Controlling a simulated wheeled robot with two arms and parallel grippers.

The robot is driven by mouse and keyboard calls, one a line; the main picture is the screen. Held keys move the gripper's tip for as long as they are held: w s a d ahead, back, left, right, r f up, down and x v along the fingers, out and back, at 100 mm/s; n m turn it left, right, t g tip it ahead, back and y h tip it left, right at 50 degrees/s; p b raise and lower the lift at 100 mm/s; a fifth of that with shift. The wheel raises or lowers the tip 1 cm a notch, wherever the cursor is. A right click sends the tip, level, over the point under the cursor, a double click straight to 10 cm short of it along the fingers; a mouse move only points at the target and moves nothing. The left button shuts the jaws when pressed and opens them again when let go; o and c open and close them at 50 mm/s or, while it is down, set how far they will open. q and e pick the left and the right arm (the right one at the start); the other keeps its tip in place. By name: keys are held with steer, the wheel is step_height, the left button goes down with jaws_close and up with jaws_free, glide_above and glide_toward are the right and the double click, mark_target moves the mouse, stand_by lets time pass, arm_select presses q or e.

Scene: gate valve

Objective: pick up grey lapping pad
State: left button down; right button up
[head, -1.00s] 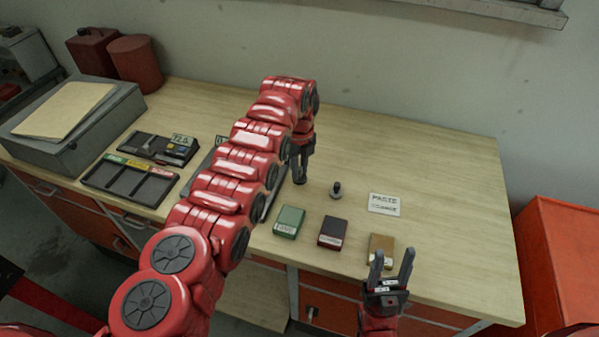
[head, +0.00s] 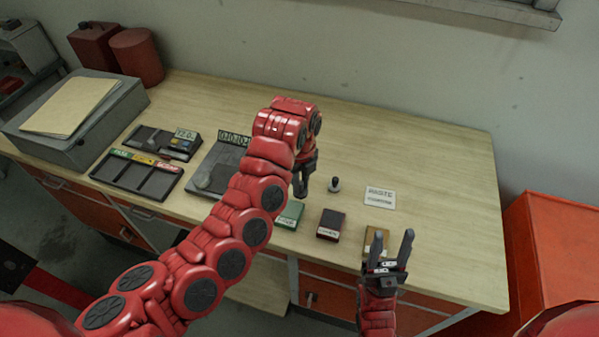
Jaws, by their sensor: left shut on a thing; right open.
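My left gripper (head: 303,182) points down above the middle of the workbench (head: 440,170). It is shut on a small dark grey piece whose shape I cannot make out. My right gripper (head: 392,250) is open and empty, with its fingers up, at the bench's front edge by a tan block (head: 371,240). A green block (head: 291,215) and a dark red block (head: 330,225) lie left of the tan one. I cannot clearly make out a grey lapping pad among these blocks.
A small dark-topped knob (head: 334,185) and a white label card (head: 380,197) lie right of my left gripper. A grey plate (head: 226,160) is partly hidden behind my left arm. A black sectioned tray (head: 135,177) is at left. The bench's right side is clear.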

arm_select(q)
steer(key=s+p, duration=0.2)
steer(key=p, duration=0.1)
steer(key=s+r+p, duration=0.1)
steer(key=s+p, duration=0.1)
steer(key=p, duration=0.2)
steer(key=shift+s+r, duration=0.1)
steer(key=shift+s, duration=0.3)
steer(key=shift+s+f, duration=0.2)
steer(key=shift+s, duration=0.15)
steer(key=shift+s+a+p, duration=0.1)
steer(key=shift+s+p, duration=0.4)
steer(key=shift+s, duration=0.4)
steer(key=c, duration=1.3)
jaws_free()
jaws_close()
steer(key=shift+w, duration=0.15)
